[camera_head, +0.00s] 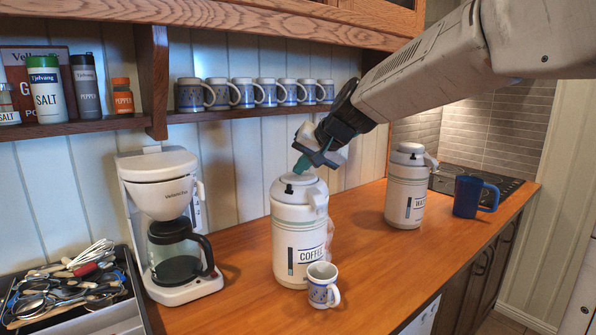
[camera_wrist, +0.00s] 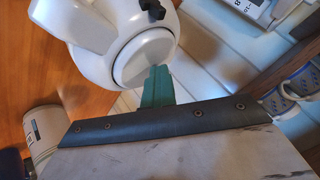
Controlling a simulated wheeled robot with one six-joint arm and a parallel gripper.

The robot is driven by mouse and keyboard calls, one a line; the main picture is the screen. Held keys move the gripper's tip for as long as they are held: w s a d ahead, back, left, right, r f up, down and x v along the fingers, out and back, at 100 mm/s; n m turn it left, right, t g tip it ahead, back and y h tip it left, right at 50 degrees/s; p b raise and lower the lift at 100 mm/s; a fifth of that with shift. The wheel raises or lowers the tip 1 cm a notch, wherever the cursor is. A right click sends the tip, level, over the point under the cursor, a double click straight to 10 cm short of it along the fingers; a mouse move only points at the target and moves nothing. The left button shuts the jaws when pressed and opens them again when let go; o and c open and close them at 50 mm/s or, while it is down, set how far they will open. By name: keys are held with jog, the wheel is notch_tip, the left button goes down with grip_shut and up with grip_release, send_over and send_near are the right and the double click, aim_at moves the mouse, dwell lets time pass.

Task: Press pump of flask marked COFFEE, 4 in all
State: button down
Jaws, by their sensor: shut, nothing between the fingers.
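The white flask marked COFFEE (camera_head: 298,238) stands upright on the wooden counter. Its lid and pump top also show in the wrist view (camera_wrist: 130,48). My gripper (camera_head: 301,165) is shut, with its green fingertips just above the flask's top. In the wrist view the closed fingers (camera_wrist: 157,84) overlap the round pump disc; whether they touch it I cannot tell. A second white flask (camera_head: 406,195), its label partly visible as "WA", stands to the right. A small patterned cup (camera_head: 322,286) stands right in front of the COFFEE flask.
A coffee maker (camera_head: 165,215) stands left of the flask, with a cutlery tray (camera_head: 110,318) beside it. A blue mug (camera_head: 470,197) stands at the right by the hob. Several cups (camera_head: 245,93) line the shelf behind, under the cabinet. Counter between the flasks is clear.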

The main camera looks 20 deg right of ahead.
jog(key=shift+r, duration=1.4)
jog(key=shift+r, duration=2.5)
notch_tip(320, 180, up, 4)
jog(key=shift+f, duration=0.1)
dwell(0.5)
send_over(302, 177)
jog(key=shift+f, duration=4.4)
